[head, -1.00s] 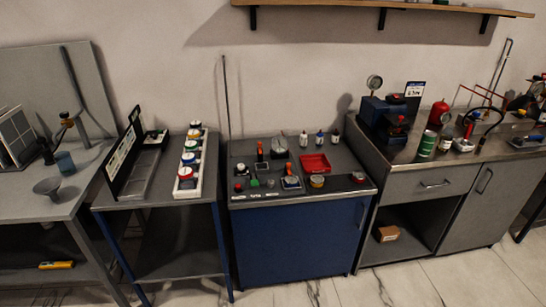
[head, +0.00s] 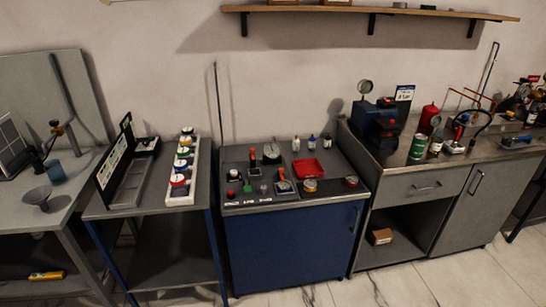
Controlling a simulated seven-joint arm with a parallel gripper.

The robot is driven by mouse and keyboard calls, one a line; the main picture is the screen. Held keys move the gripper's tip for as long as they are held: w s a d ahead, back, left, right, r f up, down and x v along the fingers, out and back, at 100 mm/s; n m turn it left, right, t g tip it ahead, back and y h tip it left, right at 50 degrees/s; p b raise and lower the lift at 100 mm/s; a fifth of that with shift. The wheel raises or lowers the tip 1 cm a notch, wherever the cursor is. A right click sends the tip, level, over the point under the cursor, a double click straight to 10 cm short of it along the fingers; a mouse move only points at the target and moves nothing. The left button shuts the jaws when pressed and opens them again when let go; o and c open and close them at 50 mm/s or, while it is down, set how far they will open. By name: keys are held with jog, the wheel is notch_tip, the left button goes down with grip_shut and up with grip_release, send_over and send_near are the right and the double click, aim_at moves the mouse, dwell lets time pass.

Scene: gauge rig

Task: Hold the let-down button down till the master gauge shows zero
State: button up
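My gripper is not in the head view. A round gauge (head: 365,87) with a pale face stands on a blue machine (head: 378,122) on the right bench; its needle is too small to read. Which one is the master gauge I cannot tell. A red knob or button (head: 233,174) and a green button (head: 248,188) sit at the cabinet top's front left, above small labels too small to read. I cannot tell which control is the let-down button.
The blue cabinet (head: 290,248) also carries orange-handled levers (head: 284,186), a red tray (head: 308,168) and small bottles (head: 312,142). A rack of colored jars (head: 178,180) stands on the table to its left. Cans (head: 418,146) stand on the right bench. A wall shelf (head: 420,12) is above.

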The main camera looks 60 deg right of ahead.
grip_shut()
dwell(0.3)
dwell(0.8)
